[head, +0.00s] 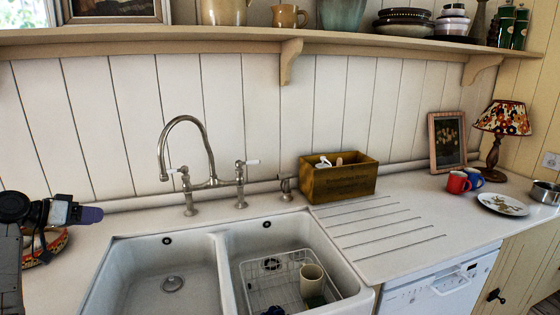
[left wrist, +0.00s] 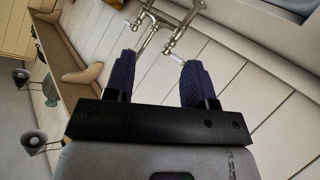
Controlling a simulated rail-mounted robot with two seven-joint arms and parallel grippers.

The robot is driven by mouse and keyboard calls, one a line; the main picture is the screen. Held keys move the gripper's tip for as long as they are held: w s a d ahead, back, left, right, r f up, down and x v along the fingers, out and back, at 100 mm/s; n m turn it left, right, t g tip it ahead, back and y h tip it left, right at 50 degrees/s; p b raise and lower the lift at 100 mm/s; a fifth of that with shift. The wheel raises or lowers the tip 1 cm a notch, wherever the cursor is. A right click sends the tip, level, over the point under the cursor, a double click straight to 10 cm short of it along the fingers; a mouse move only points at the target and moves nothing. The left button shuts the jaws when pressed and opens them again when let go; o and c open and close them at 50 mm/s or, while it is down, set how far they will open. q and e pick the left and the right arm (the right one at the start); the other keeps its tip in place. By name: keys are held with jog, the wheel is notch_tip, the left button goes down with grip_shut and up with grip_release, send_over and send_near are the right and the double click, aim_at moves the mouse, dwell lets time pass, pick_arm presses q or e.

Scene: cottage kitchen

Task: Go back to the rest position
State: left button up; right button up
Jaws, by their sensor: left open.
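My left gripper (head: 88,215) is at the left edge of the head view, above the counter left of the sink. In the left wrist view its two dark purple fingers (left wrist: 158,75) stand apart with nothing between them. The tap and wall show beyond the fingers in that view. My right gripper is not in view.
A double sink (head: 222,262) holds a wire rack (head: 262,278) with a cream cup (head: 312,280). A tall tap (head: 190,150) stands behind it. A wooden box (head: 338,182), red mug (head: 457,182), plate (head: 502,204) and lamp (head: 502,118) stand right. A patterned bowl (head: 55,243) is partly hidden by my left arm.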

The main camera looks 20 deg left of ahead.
pick_arm(q)
jog(key=d+r+n+y, duration=0.1)
jog(key=d+r+y, duration=0.3)
jog(key=d+y, duration=0.5)
jog(key=s+d+f+m+t+p, duration=0.1)
jog(key=s+d+f+p, duration=0.15)
jog(key=d+f, duration=0.45)
jog(key=s+d+f+m+p, duration=0.1)
jog(key=s+d+f+m, duration=0.2)
jog(key=d, duration=0.8)
jog(key=s+d+f+g+h+p, duration=0.3)
jog(key=s+d+f+g, duration=0.1)
jog(key=s+d+f, duration=1.1)
jog(key=s+f+g+h+p, duration=0.1)
jog(key=s+f+g, duration=0.1)
jog(key=s+f, duration=0.45)
jog(key=s+f+g+p, duration=0.1)
jog(key=s+f+g, duration=0.25)
jog(key=s, duration=0.65)
notch_tip(320, 180, up, 38)
jog(key=w+p, duration=0.1)
jog(key=p, duration=3.6)
jog(key=shift+d+f+t+p, duration=0.2)
jog(key=shift+d+t+p, duration=0.2)
jog(key=shift+t, duration=0.05)
